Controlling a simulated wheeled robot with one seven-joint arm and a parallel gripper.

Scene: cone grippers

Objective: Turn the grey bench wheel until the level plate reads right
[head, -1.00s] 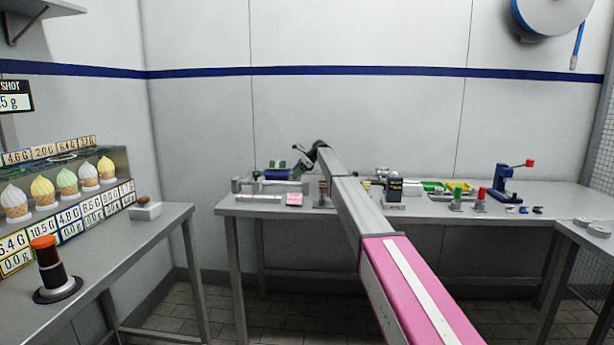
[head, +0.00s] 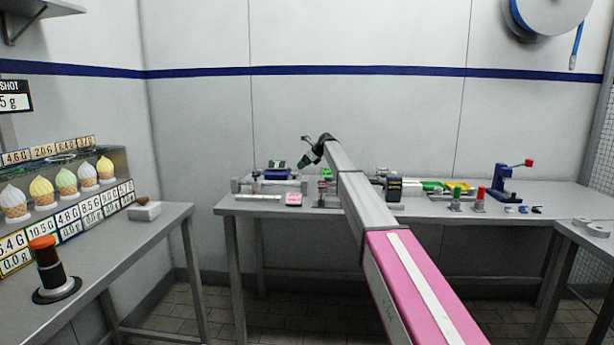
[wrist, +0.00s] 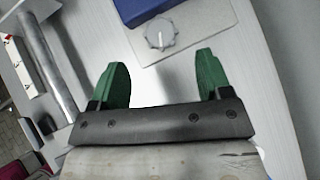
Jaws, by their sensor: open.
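In the wrist view a round grey knob (wrist: 160,33) with a pale pointer mark sits on a light plate (wrist: 205,25) beside a blue block (wrist: 135,8). It looks like the grey bench wheel, though I cannot be sure. My gripper (wrist: 162,80) has two green fingers, spread apart and empty, with the knob beyond the gap between them and not touched. In the head view my gripper (head: 304,161) is above the left part of the back bench, near a blue device (head: 277,175). I cannot make out the level plate's reading.
The back bench (head: 450,210) also holds a grey rail fixture (head: 237,186), a pink block (head: 293,199), red and green posts and a blue press (head: 507,185). A side table on the left carries a dark red-topped cylinder (head: 48,268). The floor between is clear.

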